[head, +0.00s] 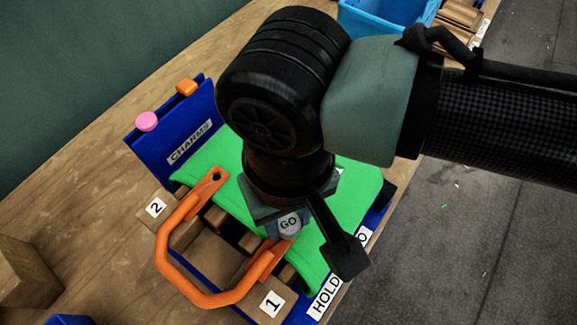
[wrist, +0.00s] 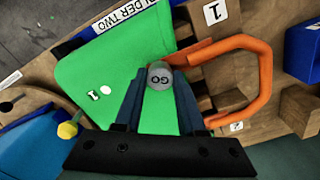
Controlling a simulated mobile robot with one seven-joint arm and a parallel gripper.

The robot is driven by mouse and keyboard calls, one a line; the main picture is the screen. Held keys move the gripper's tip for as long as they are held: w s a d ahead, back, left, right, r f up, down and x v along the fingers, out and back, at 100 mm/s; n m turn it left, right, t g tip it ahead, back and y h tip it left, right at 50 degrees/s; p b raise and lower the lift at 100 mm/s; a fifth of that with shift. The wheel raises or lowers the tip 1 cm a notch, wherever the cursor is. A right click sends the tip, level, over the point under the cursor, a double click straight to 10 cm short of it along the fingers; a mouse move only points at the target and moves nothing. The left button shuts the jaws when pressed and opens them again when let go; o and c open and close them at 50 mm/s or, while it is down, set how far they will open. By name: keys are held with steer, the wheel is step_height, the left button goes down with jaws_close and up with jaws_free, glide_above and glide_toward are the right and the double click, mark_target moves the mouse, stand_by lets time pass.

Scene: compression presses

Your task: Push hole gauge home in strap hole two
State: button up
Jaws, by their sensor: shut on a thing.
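The hole gauge (head: 289,223) is a grey round piece marked GO. It also shows in the wrist view (wrist: 160,76). My gripper (head: 285,212) is shut on it, the fingers either side of it in the wrist view. The orange U-shaped strap (head: 196,294) has two ends over the green pad (head: 350,185). The end on the label 2 (head: 157,207) side shows a dark hole and is bare. The gauge is at the other end, on the label 1 (head: 272,303) side. Whether it touches or enters a hole there is hidden.
A blue stand (head: 178,128) labelled CHARMS, with pink (head: 146,121) and orange (head: 186,87) knobs, stands behind at the left. A blue bin (head: 385,14) is at the back. Wooden blocks (head: 22,272) lie at the left. The bench between is clear.

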mark_target(288, 222)
jaws_close()
steer(key=shift+r, duration=0.15)
steer(key=shift+r+p, duration=0.35)
steer(key=shift+p, duration=0.15)
steer(key=shift+r+p, duration=1.1)
steer(key=shift+r+p, duration=1.95)
steer(key=shift+p, duration=0.05)
steer(key=shift+f, duration=0.1)
